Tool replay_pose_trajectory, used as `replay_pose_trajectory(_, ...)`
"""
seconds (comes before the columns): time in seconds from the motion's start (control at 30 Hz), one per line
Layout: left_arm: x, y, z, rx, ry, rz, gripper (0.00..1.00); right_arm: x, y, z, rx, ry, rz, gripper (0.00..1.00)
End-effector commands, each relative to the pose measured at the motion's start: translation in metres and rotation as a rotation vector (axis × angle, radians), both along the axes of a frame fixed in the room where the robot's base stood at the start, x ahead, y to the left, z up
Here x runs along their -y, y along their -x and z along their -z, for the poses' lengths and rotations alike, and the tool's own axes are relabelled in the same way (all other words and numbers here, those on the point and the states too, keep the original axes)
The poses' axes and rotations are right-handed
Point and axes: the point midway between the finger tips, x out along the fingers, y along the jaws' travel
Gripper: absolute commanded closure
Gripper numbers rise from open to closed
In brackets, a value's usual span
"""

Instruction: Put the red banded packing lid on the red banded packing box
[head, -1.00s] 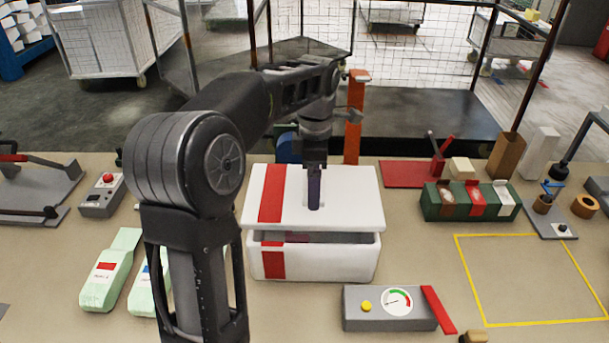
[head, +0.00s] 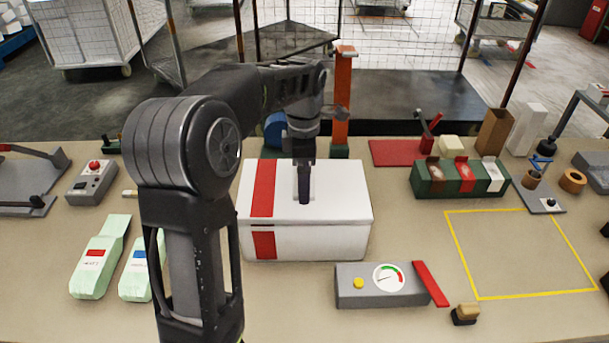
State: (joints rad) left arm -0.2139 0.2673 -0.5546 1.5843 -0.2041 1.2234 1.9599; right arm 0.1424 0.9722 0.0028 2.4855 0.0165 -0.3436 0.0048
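The white packing box (head: 318,244) with a red band stands on the table in the middle of the head view. The white lid (head: 342,200) with a red band lies level on top of it, and the red bands line up. I see no gap between lid and box along the front. My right gripper is not in view.
A grey gauge box (head: 360,296) with a red strip stands in front of the box. Green pouches (head: 98,262) lie at the left. A dark green bin (head: 440,184) stands at the back right. A yellow outlined area (head: 520,255) is bare.

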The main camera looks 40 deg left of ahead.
Motion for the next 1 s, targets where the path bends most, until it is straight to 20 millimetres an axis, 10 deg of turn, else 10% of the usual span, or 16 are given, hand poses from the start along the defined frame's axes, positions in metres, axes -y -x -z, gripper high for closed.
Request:
replay_pose_trajectory(0.03,0.000,0.000,0.000,0.000,0.000,0.000,0.49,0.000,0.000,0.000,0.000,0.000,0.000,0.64)
replay_pose_trajectory(0.07,0.000,0.000,0.000,0.000,0.000,0.000,0.08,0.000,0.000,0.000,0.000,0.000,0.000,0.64)
replay_pose_trajectory(0.17,0.000,0.000,0.000,0.000,0.000,0.000,0.00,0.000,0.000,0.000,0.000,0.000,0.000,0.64)
replay_pose_trajectory(0.57,0.000,-0.001,-0.009,0.002,-0.001,0.001,0.00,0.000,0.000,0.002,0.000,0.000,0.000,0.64)
replay_pose_trajectory(1.0,0.000,0.000,-0.077,-0.001,-0.001,0.001,0.00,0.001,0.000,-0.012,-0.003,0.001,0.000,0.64)
